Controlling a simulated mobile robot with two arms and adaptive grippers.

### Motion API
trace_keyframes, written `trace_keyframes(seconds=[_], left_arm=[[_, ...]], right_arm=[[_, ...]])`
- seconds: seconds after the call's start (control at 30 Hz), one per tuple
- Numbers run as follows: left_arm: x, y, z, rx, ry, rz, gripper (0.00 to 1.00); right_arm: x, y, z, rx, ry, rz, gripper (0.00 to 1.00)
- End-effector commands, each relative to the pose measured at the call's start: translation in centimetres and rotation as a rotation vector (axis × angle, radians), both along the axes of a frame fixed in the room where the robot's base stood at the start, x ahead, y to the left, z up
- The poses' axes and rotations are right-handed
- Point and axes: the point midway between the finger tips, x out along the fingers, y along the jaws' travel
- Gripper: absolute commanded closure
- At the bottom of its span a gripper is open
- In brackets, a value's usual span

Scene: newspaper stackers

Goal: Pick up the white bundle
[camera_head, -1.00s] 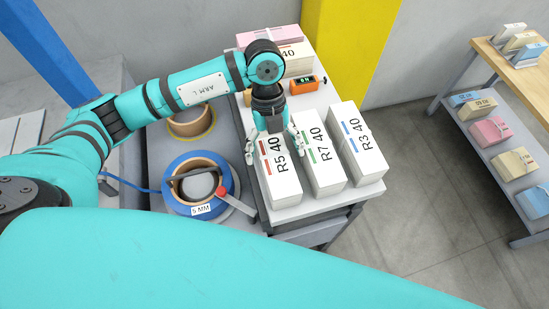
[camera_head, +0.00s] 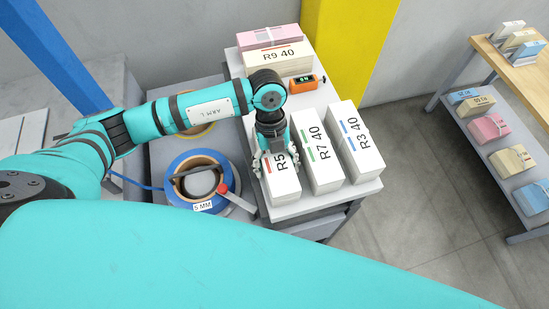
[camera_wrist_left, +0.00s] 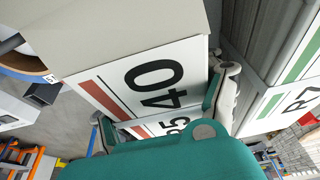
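Three white bundles lie side by side on the front of the grey table. They are marked R5 40 (camera_head: 284,186), R7 40 (camera_head: 322,158) and R3 40 (camera_head: 357,149). My left gripper (camera_head: 277,160) points down over the R5 bundle, with its fingers apart on either side of it. In the left wrist view, the R5 bundle (camera_wrist_left: 125,72) fills the middle, with one finger in the gap towards the R7 bundle (camera_wrist_left: 300,98). The fingers do not look clamped on it; contact is partly hidden. My right gripper is not in view.
A cream R9 40 bundle (camera_head: 279,59) and a pink bundle (camera_head: 268,38) lie behind. An orange device (camera_head: 307,82) sits near them. A blue strap reel (camera_head: 177,196) stands left of the table. A yellow column (camera_head: 350,45) rises behind. Open floor lies to the right.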

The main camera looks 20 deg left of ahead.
Motion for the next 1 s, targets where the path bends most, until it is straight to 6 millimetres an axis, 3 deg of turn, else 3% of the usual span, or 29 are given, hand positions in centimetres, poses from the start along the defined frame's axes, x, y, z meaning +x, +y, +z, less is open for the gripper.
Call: trace_keyframes(seconds=[0.03, 0.3, 0.67, 1.0], left_arm=[[0.0, 0.0, 0.0, 0.001, 0.001, 0.001, 0.53], [0.0, 0.0, 0.0, 0.001, 0.002, 0.002, 0.88], [0.1, -0.1, 0.5, -0.003, -0.003, 0.001, 0.89], [0.2, -0.1, 3.1, -0.004, -0.005, 0.0, 0.89]], right_arm=[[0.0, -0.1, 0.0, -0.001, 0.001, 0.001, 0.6], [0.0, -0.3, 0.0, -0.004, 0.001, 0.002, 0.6], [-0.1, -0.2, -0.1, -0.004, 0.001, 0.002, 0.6], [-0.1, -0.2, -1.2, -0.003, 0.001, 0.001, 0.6]])
